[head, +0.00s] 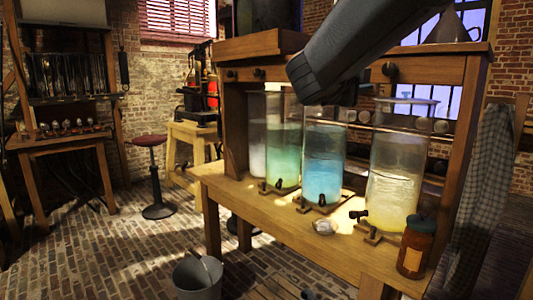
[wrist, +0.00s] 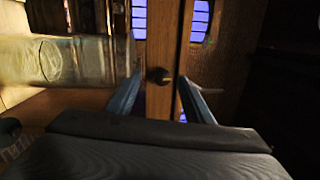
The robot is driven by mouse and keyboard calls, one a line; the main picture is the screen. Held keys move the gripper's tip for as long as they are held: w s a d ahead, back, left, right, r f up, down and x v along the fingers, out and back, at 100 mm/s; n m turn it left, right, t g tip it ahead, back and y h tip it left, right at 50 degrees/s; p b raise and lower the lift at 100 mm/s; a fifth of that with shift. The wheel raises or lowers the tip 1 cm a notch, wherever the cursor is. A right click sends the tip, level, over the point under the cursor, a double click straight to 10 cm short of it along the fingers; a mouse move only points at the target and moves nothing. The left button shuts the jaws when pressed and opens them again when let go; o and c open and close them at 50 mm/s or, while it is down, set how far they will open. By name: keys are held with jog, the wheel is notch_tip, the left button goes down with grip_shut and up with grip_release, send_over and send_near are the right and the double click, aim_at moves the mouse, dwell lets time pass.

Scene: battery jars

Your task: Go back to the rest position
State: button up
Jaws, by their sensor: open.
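My arm (head: 360,50) reaches in from the top right of the head view, its dark end in front of the upper beam of the wooden stand, above the jars. My gripper (wrist: 160,88) shows in the wrist view as two bluish fingers spread apart, with nothing held. Beyond the gap between them is the wooden beam (wrist: 165,30) with a dark round knob (wrist: 158,75).
Glass jars stand on the bench: green (head: 284,150), blue (head: 323,165), yellowish (head: 398,165) and whitish (head: 257,140). A brown bottle (head: 415,249) stands at the bench's right end. A bucket (head: 198,276) and stool (head: 156,178) stand on the floor, with open floor at left.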

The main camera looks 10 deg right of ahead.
jog(key=w+a+f+n+t+y+p, duration=0.3)
jog(key=w+a+f+n+y, duration=0.1)
jog(key=a+f+n+y, duration=0.6)
jog(key=s+a+f+n+g+y+p, duration=0.35)
jog(key=s+f+n+g, duration=0.2)
jog(key=f+n, duration=0.6)
jog(key=s+f+n+g+p, duration=0.1)
jog(key=s+f+n+g, duration=0.2)
jog(key=s, duration=1)
jog(key=s+d+f+n+g+p, duration=0.1)
jog(key=s+f+n+g+p, duration=0.1)
jog(key=s+f+n+g, duration=0.2)
jog(key=s+f+g, duration=0.3)
jog(key=s+f, duration=0.5)
jog(key=s, duration=0.2)
jog(key=shift+d, duration=0.3)
